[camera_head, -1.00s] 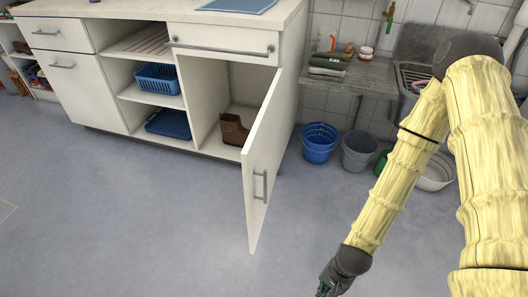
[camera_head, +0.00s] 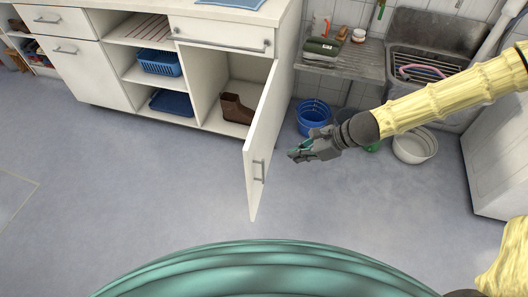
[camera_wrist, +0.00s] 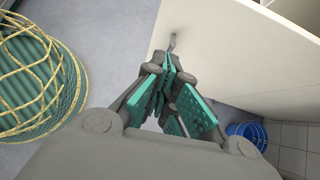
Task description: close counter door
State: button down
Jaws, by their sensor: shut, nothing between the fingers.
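The white counter (camera_head: 187,95) stands at the upper left in the head view. Its door (camera_head: 262,140) is swung wide open toward me, with a grey bar handle (camera_head: 259,171) near its free edge. The open compartment behind it holds a brown boot (camera_head: 237,109). My gripper (camera_head: 293,154) is shut and empty, to the right of the door on its outer side, with a small gap seeming to lie between them. In the wrist view, the fingertips (camera_wrist: 167,62) point toward the door panel (camera_wrist: 245,60). Whether they touch it cannot be told.
A blue bucket (camera_head: 312,115) stands beyond my gripper, beside the counter. A white basin (camera_head: 413,146) is on the floor to the right, and a white appliance (camera_head: 497,140) is at the right edge. The floor left of the door is clear.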

jog(key=b, duration=0.1)
send_near(251, 164)
jog(key=shift+f, duration=1.75)
jog(key=shift+w+a, duration=0.25)
jog(key=shift+a, duration=0.5)
jog(key=shift+w+a, duration=0.2)
jog(key=shift+a, duration=0.55)
jog(key=shift+r, duration=0.1)
jog(key=shift+a, duration=0.2)
